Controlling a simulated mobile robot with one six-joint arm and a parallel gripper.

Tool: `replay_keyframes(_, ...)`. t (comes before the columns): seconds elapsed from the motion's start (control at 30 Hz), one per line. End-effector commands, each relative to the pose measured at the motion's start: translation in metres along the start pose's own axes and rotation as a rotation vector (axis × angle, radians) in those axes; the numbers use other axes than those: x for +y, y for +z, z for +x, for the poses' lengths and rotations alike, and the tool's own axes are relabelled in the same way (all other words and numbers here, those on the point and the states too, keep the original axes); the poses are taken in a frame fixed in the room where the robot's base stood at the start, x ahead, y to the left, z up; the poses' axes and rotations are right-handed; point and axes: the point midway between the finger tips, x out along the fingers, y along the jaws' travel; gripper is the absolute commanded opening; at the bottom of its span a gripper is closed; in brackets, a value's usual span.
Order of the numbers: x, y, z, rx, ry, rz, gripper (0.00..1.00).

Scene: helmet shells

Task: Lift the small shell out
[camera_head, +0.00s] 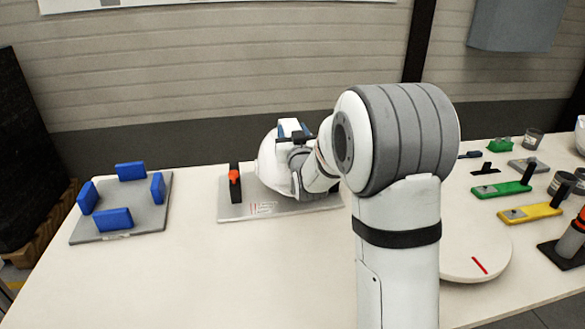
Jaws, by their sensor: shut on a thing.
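A white rounded shell (268,163) sits at a grey fixture plate (240,213) left of the middle. My gripper (291,140) is at the top right of this shell and is shut on it. My wrist and arm cover the shell's right side, and the fingertips are hard to make out. I cannot tell whether a second shell is nested there, or whether the held shell is clear of the plate.
A black post with an orange part (234,177) stands on the plate's left. A grey plate with several blue blocks (113,219) lies further left. A round white disc (478,250), green tools (501,188) and a yellow tool (530,213) are at right. The front left table is clear.

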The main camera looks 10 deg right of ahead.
Motion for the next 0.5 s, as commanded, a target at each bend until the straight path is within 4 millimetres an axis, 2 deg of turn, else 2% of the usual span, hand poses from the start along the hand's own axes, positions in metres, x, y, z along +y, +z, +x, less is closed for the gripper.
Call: replay_keyframes(0.5,0.000,-0.029,0.004,0.004,0.001,-0.001,0.16)
